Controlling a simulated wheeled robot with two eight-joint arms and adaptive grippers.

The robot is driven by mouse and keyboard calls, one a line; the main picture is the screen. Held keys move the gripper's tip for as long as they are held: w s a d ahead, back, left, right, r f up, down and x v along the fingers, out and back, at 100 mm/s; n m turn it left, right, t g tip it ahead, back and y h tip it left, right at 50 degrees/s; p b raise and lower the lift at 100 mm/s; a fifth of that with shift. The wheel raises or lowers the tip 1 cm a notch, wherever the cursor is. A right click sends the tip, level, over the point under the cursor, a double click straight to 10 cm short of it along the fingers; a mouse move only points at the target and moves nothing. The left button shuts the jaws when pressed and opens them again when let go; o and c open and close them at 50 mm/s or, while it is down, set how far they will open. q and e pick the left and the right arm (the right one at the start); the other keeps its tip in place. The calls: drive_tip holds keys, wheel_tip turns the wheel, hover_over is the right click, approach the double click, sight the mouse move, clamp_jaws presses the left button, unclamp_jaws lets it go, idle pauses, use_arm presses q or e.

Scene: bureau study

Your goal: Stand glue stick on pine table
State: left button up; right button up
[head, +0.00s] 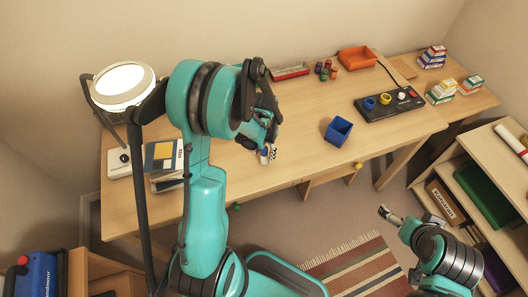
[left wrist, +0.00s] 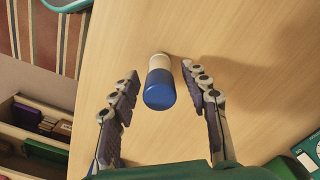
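The glue stick, a short cylinder with a blue end and a white end, shows in the left wrist view (left wrist: 160,84) over the pale wooden table (left wrist: 245,35). Its blue end is nearer the camera; I cannot tell whether it stands or lies. My left gripper (left wrist: 158,84) is open, one finger on each side of it, with a narrow gap visible at the left finger. In the head view the left gripper (head: 267,148) is low over the table (head: 300,160), near its front edge, and largely covers the stick. My right gripper (head: 388,214) is away from the table, over the floor.
A blue open bin (head: 338,131) stands right of the left gripper. Books (head: 165,163) and a lamp (head: 123,86) are at the left. A black tray (head: 390,103), an orange bin (head: 357,59) and small pots (head: 326,70) are farther back. Table between them is clear.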

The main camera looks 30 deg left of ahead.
use_arm(q)
drive_tip(key=shift+r+p, duration=0.35)
drive_tip(key=shift+r, duration=0.2)
wheel_tip(320, 180, up, 10)
drive_tip(key=p, duration=0.3)
drive_tip(key=shift+r+p, duration=0.35)
drive_tip(key=shift+r, duration=0.35)
drive_tip(key=s+d+r+t, duration=0.7)
drive_tip(key=s+d+r, duration=0.3)
drive_tip(key=s+r, duration=0.1)
drive_tip(key=shift+s+d+r+n, duration=0.2)
drive_tip(key=shift+d+r+n, duration=0.1)
drive_tip(key=shift+r, duration=0.15)
